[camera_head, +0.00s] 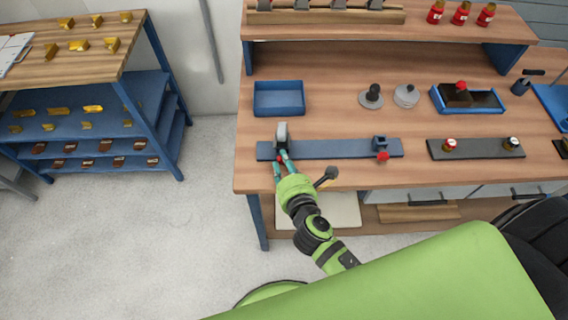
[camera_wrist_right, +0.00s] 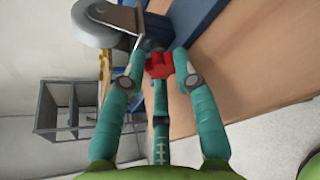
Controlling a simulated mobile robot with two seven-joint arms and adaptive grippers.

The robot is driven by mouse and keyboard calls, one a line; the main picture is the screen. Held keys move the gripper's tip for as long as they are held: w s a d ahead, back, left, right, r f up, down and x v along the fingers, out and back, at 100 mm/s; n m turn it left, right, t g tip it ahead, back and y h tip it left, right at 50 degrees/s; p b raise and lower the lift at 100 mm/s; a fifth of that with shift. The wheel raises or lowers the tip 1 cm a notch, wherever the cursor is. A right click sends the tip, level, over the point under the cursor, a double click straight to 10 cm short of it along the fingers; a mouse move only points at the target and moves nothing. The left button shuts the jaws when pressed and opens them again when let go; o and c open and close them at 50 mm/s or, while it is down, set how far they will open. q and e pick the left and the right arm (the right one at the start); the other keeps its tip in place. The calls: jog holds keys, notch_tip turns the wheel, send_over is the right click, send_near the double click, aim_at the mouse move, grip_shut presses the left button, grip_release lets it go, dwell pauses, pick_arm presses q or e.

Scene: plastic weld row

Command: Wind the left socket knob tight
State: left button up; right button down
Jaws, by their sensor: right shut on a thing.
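A long blue bar (camera_head: 330,149) lies near the front edge of the workbench. At its left end a grey caster wheel (camera_head: 282,131) stands in the left socket; the wheel also shows in the right wrist view (camera_wrist_right: 92,25). The socket's red knob (camera_wrist_right: 160,65) faces the bench's front edge, between the teal fingers of my right gripper (camera_wrist_right: 160,60). In the head view my right gripper (camera_head: 282,163) is at that knob and mostly hides it. It is shut on the knob. The right socket (camera_head: 379,142) is empty, with its own red knob (camera_head: 383,156). My left gripper is not in view.
A blue tray (camera_head: 279,98) stands behind the bar. A dark strip (camera_head: 475,148) with small fittings lies to the right. A black-handled tool (camera_head: 327,177) shows right beside my right gripper. A blue parts rack (camera_head: 150,100) stands left, across clear floor.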

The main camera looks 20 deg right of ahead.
jog(key=shift+d, duration=0.1)
jog(key=c, duration=1.3)
grip_release()
jog(key=shift+o, duration=0.2)
jog(key=v, duration=1.2)
jog(key=shift+d, duration=0.1)
